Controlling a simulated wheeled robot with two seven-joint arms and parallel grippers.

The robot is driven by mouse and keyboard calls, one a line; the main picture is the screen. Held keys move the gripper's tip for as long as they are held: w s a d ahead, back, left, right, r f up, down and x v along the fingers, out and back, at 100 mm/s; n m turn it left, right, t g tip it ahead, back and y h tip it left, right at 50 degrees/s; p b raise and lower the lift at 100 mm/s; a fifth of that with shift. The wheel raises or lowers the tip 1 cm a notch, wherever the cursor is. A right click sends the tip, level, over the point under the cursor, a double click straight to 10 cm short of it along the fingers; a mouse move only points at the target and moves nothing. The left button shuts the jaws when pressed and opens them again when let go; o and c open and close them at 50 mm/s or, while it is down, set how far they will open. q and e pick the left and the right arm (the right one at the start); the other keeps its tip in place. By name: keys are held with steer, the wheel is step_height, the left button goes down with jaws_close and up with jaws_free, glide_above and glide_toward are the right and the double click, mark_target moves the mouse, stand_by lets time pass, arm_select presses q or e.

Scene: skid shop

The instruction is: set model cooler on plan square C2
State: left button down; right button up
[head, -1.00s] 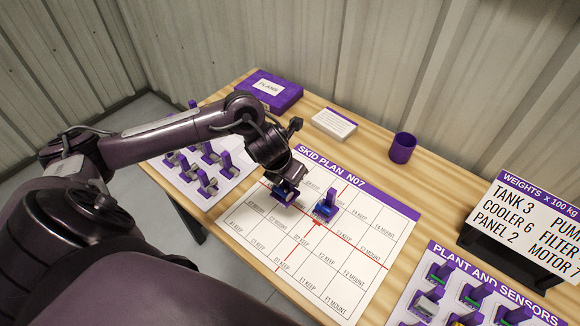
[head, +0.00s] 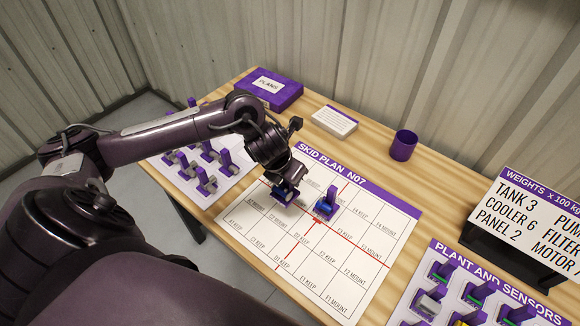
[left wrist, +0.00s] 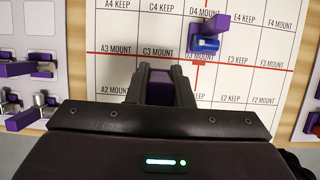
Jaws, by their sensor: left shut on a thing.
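My left gripper (left wrist: 160,82) is shut on a model with a purple upright handle (left wrist: 160,93). In the left wrist view the fingers stand over column C of the plan, just below the C3 label. The held model's lower part is hidden by the gripper, so I cannot tell its kind or whether it touches the board. In the head view the left gripper (head: 286,192) is low over the plan board (head: 345,285). Square C2 (left wrist: 200,88) is largely covered by my gripper in the wrist view. My right gripper is not in view.
A blue model (head: 325,208) with a purple handle stands on D3, close right of the gripper. Several models stand on a left board (head: 212,195) and a right board labelled plant and sensors (head: 440,255). A weights sign (head: 525,225) and a purple cup (head: 403,146) stand farther right.

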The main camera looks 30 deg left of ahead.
mark_target(290, 186)
arm_select(q)
steer(key=shift+f+b, duration=1.9)
steer(key=shift+f, duration=0.3)
steer(key=shift+f+b, duration=1.75)
steer(key=shift+f, duration=0.05)
steer(key=shift+f+b, duration=0.7)
steer(key=c, duration=1.2)
jaws_free()
steer(key=shift+r, duration=0.2)
steer(key=shift+r+p, duration=0.4)
steer(key=shift+p, duration=0.1)
